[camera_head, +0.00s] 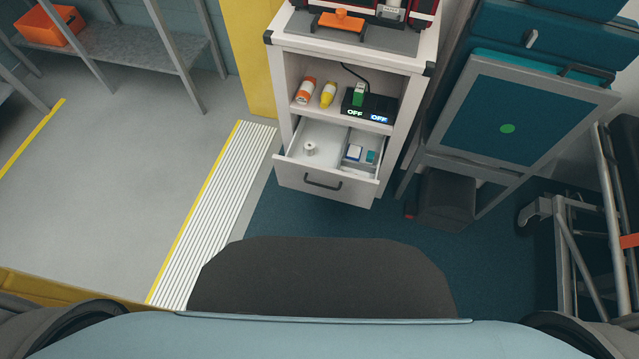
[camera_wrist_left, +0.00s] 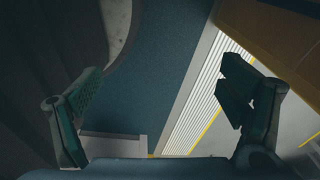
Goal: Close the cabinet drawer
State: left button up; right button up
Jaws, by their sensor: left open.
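The white cabinet (camera_head: 278,110) stands at the top middle of the head view. Its bottom drawer (camera_head: 300,172) is pulled out, with a dark bar handle (camera_head: 322,181) on its front. A small white roll and some small boxes lie inside the drawer. My left gripper (camera_wrist_left: 160,110) shows in the left wrist view with its two fingers wide apart and nothing between them. It points down toward the floor. Neither gripper shows in the head view, and my right gripper is not seen.
An open shelf above the drawer holds an orange-and-white bottle (camera_head: 306,91), a yellow bottle (camera_head: 328,94) and a dark device (camera_head: 369,106). A teal folded seat (camera_head: 520,118) stands to the right. A ribbed white strip (camera_head: 215,215) and clear floor lie to the left.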

aim_at(338, 182)
jog(key=z, duration=0.35)
jog(key=i, duration=0.9)
jog(key=u, duration=0.6)
